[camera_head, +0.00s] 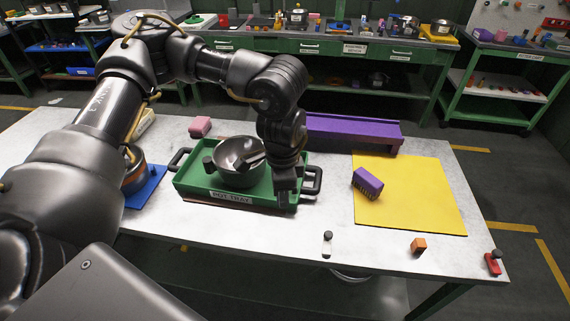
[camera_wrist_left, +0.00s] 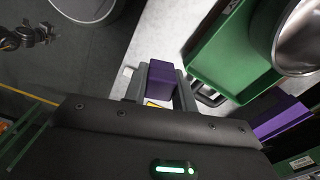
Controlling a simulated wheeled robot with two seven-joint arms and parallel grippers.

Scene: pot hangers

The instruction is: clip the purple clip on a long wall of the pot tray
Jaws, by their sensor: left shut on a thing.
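The green pot tray (camera_head: 186,185) stands on the white table with a metal pot (camera_head: 238,160) in it and black handles at its ends. My left gripper (camera_head: 286,190) is over the tray's right end in the head view. In the left wrist view my left gripper (camera_wrist_left: 161,75) is shut on the purple clip (camera_wrist_left: 160,80), seen as a purple block between the fingers. The tray's green wall (camera_wrist_left: 215,55) shows to the right of the clip, apart from it in that picture. In the head view the clip is hidden by the gripper. My right gripper is out of view.
A long purple rack (camera_head: 352,128) stands behind the tray. A purple brush (camera_head: 368,180) lies on a yellow mat (camera_head: 415,205) at right. A small bottle (camera_head: 327,244), an orange block (camera_head: 418,245) and a red item (camera_head: 492,263) are near the front edge. A pink block (camera_head: 200,126) sits behind.

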